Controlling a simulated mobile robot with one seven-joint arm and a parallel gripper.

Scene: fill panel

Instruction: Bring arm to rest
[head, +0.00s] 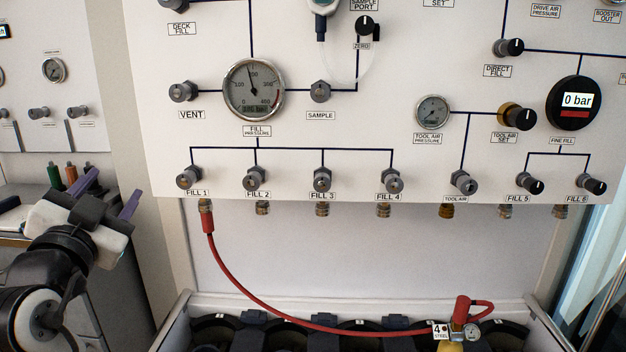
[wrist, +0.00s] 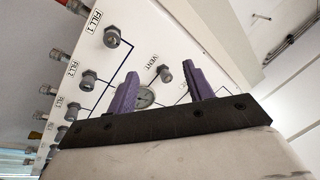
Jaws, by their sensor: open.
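My gripper (head: 108,192) is at the left of the head view, left of the fill panel (head: 300,140) and clear of it. Its two purple fingers are spread apart with nothing between them. In the wrist view my gripper (wrist: 162,92) points up toward the panel, with its fingers apart and a gauge and the VENT knob (wrist: 163,73) visible behind them. Part of my arm shows at the lower left of the head view.
A red hose (head: 250,289) runs from the FILL 1 outlet down to a cylinder valve (head: 462,328) tagged 4. Dark cylinders stand in a bin below the panel. A grey cabinet (head: 105,270) with coloured items on top is behind my arm.

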